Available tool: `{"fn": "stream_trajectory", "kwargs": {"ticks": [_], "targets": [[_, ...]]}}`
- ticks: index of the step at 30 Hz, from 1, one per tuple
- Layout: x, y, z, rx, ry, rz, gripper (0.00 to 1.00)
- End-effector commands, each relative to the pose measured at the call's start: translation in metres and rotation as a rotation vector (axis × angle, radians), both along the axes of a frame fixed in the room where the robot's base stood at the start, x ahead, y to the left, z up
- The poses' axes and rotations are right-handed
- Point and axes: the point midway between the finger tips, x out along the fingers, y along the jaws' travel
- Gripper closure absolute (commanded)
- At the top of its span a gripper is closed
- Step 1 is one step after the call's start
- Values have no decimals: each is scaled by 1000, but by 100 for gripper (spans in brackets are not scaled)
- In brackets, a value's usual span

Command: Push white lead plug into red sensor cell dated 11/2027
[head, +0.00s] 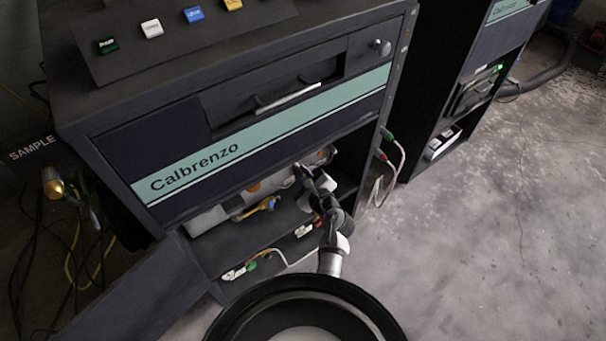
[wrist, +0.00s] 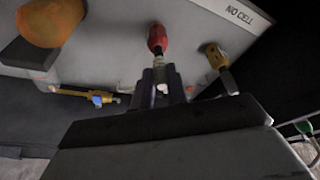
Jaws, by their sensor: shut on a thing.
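In the wrist view a red sensor cell (wrist: 157,38) sits on a pale panel, its metal end facing my gripper. My gripper (wrist: 162,86) is shut on the white lead plug (wrist: 171,76), which shows pale between the dark fingers just below the red cell. The plug's tip is close to the cell's end; I cannot tell whether they touch. No date can be read on the cell. In the head view my gripper (head: 302,172) reaches into the open lower bay of the Calbrenzo cabinet (head: 240,165), and the plug is hidden there.
A yellow cell (wrist: 216,56) with a grey end is close right of the red one. Another yellow piece with a blue part (wrist: 95,97) is at left, below an orange dome (wrist: 48,20). A green piece (head: 265,252) lies on the bay floor. Cabinet walls surround the arm.

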Motion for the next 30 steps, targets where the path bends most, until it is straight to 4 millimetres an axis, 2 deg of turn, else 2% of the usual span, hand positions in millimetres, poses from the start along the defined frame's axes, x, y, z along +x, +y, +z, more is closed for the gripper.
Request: {"fn": "stream_trajectory", "kwargs": {"ticks": [21,22,24,27,30], "targets": [[9,6,0,0,0,0,100],[9,7,0,0,0,0,84],[9,6,0,0,0,0,75],[9,6,0,0,0,0,62],[9,6,0,0,0,0,60]]}}
